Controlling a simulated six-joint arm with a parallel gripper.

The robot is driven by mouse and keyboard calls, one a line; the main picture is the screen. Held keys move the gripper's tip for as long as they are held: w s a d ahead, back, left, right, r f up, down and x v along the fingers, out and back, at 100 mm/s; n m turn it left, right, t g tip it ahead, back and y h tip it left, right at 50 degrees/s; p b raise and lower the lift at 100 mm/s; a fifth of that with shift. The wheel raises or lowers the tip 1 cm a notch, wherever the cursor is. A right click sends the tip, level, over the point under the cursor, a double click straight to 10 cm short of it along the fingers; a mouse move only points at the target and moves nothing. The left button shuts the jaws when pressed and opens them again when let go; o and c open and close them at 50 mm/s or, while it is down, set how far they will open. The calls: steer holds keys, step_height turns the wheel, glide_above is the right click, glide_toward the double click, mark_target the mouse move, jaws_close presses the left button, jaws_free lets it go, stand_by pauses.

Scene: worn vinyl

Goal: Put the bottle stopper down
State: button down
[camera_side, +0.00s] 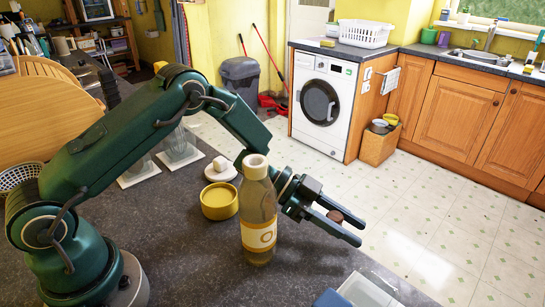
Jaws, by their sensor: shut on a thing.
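The bottle stopper (336,215) is a small brown piece between the fingertips of my gripper (342,223). My gripper is shut on it and points right, held up off the worktop. Most of the stopper is hidden by the fingers. In the picture it lies over the floor past the worktop's edge; its true height is hard to tell. A clear bottle (259,222) with a yellowish tint, an orange and white label and a pale top stands upright on the dark worktop (190,262), left of my gripper and partly in front of my arm.
A yellow round tin (219,202) and a white dish (221,172) with a small pale item are behind the bottle. A clear lidded container (366,292) sits at the front edge. Glassware (180,150) and wooden boards (40,110) are at the left. Worktop between bottle and container is clear.

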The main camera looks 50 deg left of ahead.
steer(key=shift+f, duration=0.4)
steer(key=shift+f, duration=0.15)
steer(key=c, duration=0.5)
jaws_free()
